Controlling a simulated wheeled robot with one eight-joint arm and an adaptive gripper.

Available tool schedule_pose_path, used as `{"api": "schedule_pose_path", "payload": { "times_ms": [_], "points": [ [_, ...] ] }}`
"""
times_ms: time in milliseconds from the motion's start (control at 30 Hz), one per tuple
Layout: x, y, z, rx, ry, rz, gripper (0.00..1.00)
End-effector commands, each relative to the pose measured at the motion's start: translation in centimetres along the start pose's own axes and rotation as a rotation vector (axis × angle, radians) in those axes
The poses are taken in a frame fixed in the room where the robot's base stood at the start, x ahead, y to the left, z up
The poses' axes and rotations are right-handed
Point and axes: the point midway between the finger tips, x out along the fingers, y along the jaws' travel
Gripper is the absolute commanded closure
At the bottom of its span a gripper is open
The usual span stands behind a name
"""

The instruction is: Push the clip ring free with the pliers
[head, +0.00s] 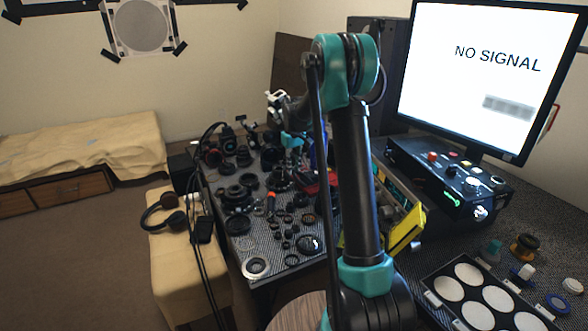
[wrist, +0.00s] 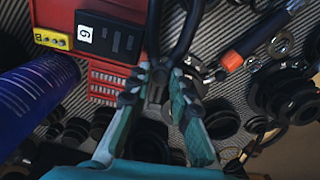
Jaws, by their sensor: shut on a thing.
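My gripper (wrist: 158,82) is shut in the wrist view, its teal and black fingers closing on a dark tool. The tool looks like the pliers (wrist: 183,38), with black curved arms reaching up the picture from between the fingertips. Its working end is hidden or too dark to tell. In the head view my gripper (head: 291,140) is small, over the far part of the crowded bench, partly behind my arm. Several dark lens rings and barrels lie on the bench. I cannot tell which one is the clip ring.
A red box (wrist: 108,68) and a blue cylinder (wrist: 35,95) stand close left of my gripper. An orange-tipped tool (wrist: 232,60) and dark rings (wrist: 285,95) lie to the right. The head view shows a monitor (head: 480,70) and a lens case (head: 433,297). Little bench is free.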

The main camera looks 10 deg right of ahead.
Motion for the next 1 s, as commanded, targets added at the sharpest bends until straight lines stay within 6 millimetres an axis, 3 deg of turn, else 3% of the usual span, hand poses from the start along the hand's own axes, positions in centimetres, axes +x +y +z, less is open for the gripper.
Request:
{"api": "schedule_pose_path", "payload": {
  "times_ms": [1000],
  "points": [
    [0.0, 1.9, -4.2, -0.743, 0.002, 0.003, 1.00]
  ]
}}
